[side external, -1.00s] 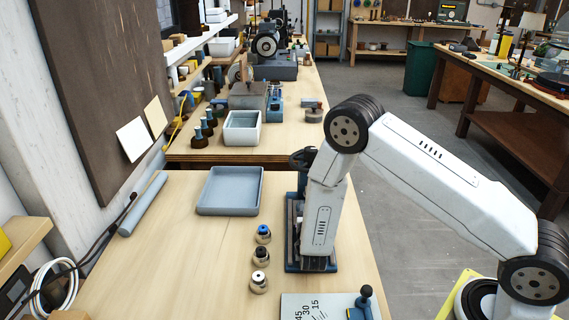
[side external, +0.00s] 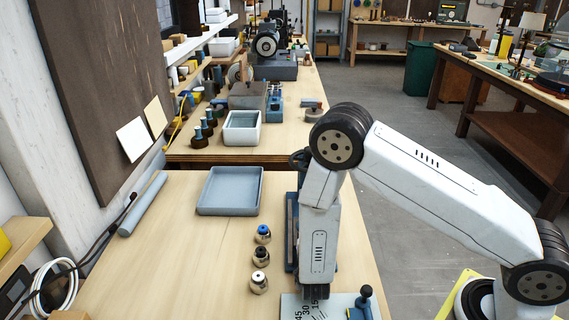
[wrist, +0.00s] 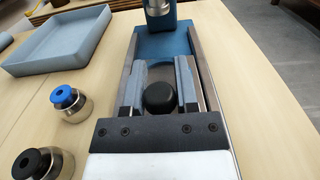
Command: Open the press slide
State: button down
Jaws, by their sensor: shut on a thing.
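The press (wrist: 172,42) has a blue body with long dark rails and a metal ram at its far end. In the side external view the press (side external: 290,240) is mostly hidden behind my arm. A round black knob (wrist: 160,97) stands between the rails, on the slide. My gripper (wrist: 160,72) is shut on this knob, with one grey finger on each side of it. The slide under the knob is largely covered by the fingers and the gripper's black plate. In the side external view my fingers are hidden.
Small metal pieces with blue (side external: 262,234), black (side external: 260,255) and white (side external: 258,283) tops stand left of the press. A grey-blue tray (side external: 230,191) lies further back. An angle-marked plate (side external: 298,309) with a dark-knobbed post (side external: 365,292) is in front.

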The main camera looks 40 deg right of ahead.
jog(key=shift+v, duration=2.75)
jog(key=shift+c, duration=1.8)
grip_release()
jog(key=shift+v, duration=3.85)
jog(key=shift+r, duration=0.1)
